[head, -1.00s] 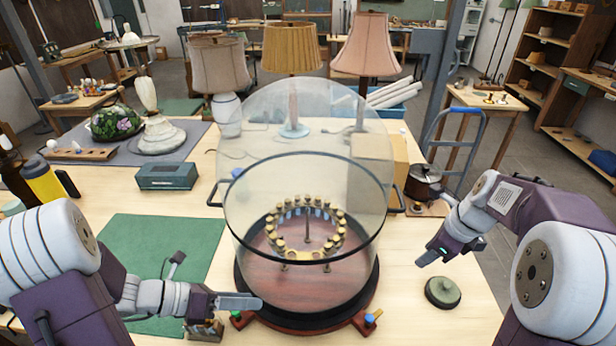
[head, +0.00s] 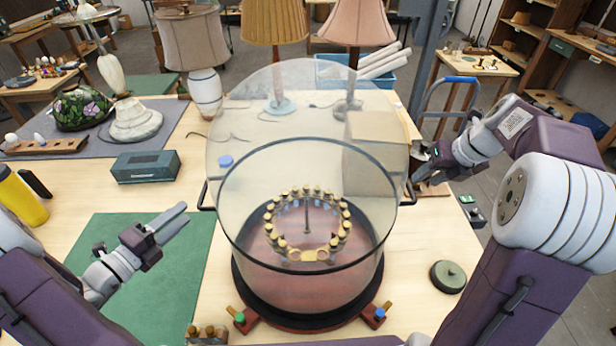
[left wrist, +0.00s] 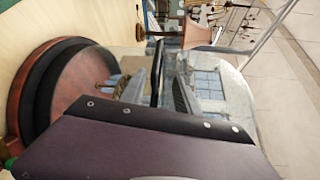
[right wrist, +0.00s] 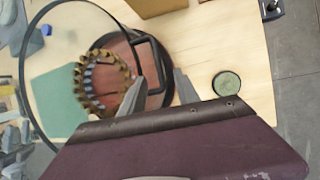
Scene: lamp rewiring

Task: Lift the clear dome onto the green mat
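The clear dome (head: 262,115) stands over the round dark red base (head: 305,318) in the middle of the table. It has a dark ring and a black handle on each side: a left handle (head: 206,197) and a right handle (head: 410,194). The green mat (head: 185,275) lies flat and bare to the left of the dome. My left gripper (head: 178,218) is open and empty above the mat, pointing at the dome's left side. My right gripper (head: 418,170) is near the right handle. In the right wrist view its fingers (right wrist: 160,88) are apart, close to the handle (right wrist: 150,58).
Brass-topped pegs (head: 307,205) stand in a ring inside the dome. A round green-topped piece (head: 448,276) lies right of the base. A cardboard box (head: 376,150) stands behind the dome. A teal box (head: 146,166) and a yellow bottle (head: 20,195) are at left.

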